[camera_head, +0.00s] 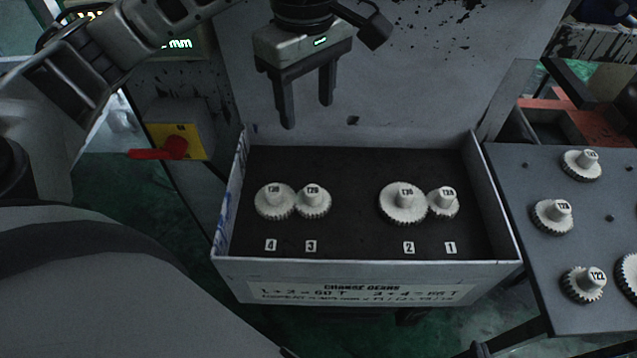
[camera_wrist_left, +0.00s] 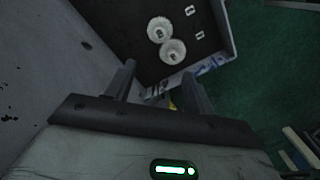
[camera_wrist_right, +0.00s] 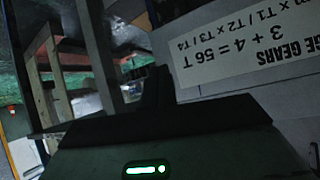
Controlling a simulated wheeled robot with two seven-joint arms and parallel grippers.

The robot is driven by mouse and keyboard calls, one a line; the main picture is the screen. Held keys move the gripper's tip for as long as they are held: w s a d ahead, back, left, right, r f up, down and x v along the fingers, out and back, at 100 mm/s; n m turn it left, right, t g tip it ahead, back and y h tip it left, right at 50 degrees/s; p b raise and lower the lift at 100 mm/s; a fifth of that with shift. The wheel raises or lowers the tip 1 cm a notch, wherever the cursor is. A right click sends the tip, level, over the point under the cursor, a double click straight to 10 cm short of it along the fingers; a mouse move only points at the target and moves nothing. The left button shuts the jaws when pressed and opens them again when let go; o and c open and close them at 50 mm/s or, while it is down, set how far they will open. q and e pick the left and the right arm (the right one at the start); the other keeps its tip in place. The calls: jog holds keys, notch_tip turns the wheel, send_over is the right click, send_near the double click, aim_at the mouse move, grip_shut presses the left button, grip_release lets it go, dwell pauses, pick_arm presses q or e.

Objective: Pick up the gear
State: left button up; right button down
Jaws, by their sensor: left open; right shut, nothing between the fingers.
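Several pale gears with number-topped hubs stand in a dark-floored tray (camera_head: 370,268). On its left are gear T30 (camera_head: 274,201) over label 4 and a slightly smaller gear (camera_head: 313,202) over label 3, rims meeting. On its right are a larger gear (camera_head: 403,205) over label 2 and a small gear (camera_head: 444,205) over label 1. My left gripper (camera_head: 307,114) is open and empty, above the tray's back left edge, pointing down. In the left wrist view two gears (camera_wrist_left: 160,30) (camera_wrist_left: 173,51) lie beyond its fingertips. My right gripper (camera_wrist_right: 156,88) is shut and empty, near the tray's front sign.
A grey plate (camera_head: 510,220) right of the tray carries several more gears, including T22 (camera_head: 584,285). A yellow box with a red handle (camera_head: 174,148) is left of the tray. A grey panel (camera_head: 400,70) rises behind it. The tray's middle is clear.

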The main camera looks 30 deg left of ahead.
pick_arm(q)
notch_tip(320, 180, down, 3)
jog(key=b, duration=0.2)
send_over(313, 190)
jog(key=f, duration=1)
jog(key=shift+a+b, duration=0.25)
jog(key=shift+b, duration=0.15)
jog(key=shift+s+d+f, duration=0.1)
jog(key=shift+d+f, duration=0.05)
jog(key=shift+f, duration=1.25)
jog(key=shift+d+f, duration=0.1)
jog(key=shift+f, duration=1.25)
jog(key=c, duration=1.1)
jog(key=shift+r, duration=0.1)
